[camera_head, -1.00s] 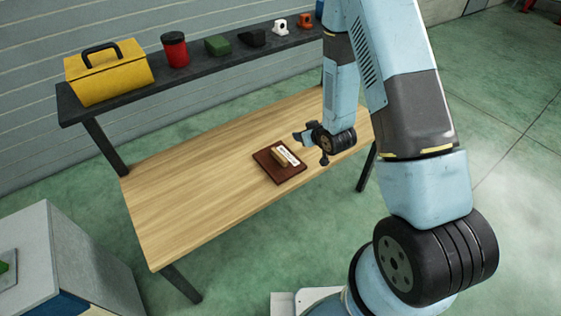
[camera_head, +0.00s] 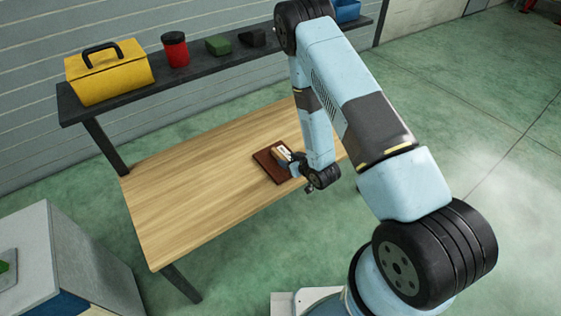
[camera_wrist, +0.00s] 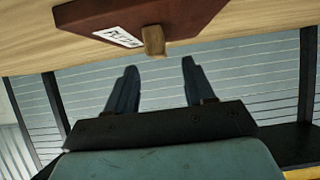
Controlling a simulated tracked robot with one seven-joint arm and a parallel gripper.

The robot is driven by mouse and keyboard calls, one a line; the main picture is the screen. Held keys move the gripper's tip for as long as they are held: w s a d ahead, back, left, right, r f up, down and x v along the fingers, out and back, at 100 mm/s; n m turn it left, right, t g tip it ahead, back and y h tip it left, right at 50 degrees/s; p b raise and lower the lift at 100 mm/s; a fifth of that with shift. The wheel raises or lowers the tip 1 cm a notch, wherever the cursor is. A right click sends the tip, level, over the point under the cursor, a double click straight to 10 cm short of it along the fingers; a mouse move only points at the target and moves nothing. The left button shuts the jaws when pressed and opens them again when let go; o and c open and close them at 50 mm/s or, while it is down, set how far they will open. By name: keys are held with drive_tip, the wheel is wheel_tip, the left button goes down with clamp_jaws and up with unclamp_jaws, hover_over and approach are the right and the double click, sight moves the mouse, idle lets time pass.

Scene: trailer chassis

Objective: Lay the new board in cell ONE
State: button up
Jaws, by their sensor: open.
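A dark red-brown slab (camera_head: 268,169) lies flat on the wooden workbench (camera_head: 190,190). No cell marked ONE shows.
A dark shelf behind the bench holds a yellow toolbox (camera_head: 108,74), a red can (camera_head: 175,50), a green block (camera_head: 217,45), a black block (camera_head: 252,38) and a blue bin (camera_head: 347,10). A grey cabinet (camera_head: 85,265) stands at lower left. The bench's left side is bare.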

sight(281, 156)
drive_tip(key=shift+x, duration=4)
drive_tip(key=shift+w+d, duration=0.1)
drive_tip(key=shift+w, duration=0.05)
drive_tip(key=shift+c, duration=0.4)
clamp_jaws()
